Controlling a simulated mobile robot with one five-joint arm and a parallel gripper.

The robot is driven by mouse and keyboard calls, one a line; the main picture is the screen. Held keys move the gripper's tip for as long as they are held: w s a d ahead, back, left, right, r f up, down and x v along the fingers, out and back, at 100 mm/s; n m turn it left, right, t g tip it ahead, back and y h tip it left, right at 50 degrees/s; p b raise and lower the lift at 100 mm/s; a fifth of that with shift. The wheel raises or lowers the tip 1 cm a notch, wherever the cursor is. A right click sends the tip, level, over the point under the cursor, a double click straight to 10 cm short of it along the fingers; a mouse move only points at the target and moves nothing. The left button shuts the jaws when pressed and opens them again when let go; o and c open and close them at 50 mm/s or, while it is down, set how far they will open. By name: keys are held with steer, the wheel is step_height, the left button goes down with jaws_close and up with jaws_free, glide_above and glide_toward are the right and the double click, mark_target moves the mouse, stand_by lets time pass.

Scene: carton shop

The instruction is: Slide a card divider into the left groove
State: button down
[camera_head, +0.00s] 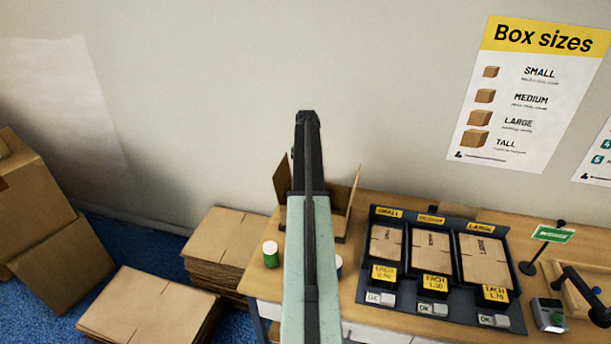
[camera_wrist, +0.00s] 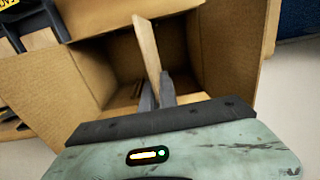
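An open cardboard carton (camera_wrist: 75,85) fills most of the wrist view, with its flaps spread. In the head view the carton (camera_head: 353,204) stands on the wooden bench, largely hidden behind my arm. My gripper (camera_wrist: 157,88) reaches over the carton's opening. Its two dark fingers are close together on either side of a thin tan card divider (camera_wrist: 147,45), which stands up between them and tilts slightly. The divider's lower end is hidden by the fingers and my wrist. Narrow strips show low inside the carton, left of the fingers; I cannot tell which groove is which.
A dark rack (camera_head: 375,285) with small, medium and large card stacks stands right of the carton. A green-and-white jar (camera_head: 270,254) stands on the bench at left. A green sign (camera_head: 552,234) stands farther right. Flat cardboard stacks (camera_head: 150,305) lie on the blue floor.

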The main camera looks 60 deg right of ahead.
step_height(320, 180, down, 14)
steer(key=b, duration=1.3)
steer(key=shift+f+b, duration=0.25)
steer(key=shift+b, duration=0.15)
steer(key=c, duration=1.6)
jaws_free()
steer(key=shift+r, duration=0.1)
step_height(320, 180, up, 8)
steer(key=p, duration=0.8)
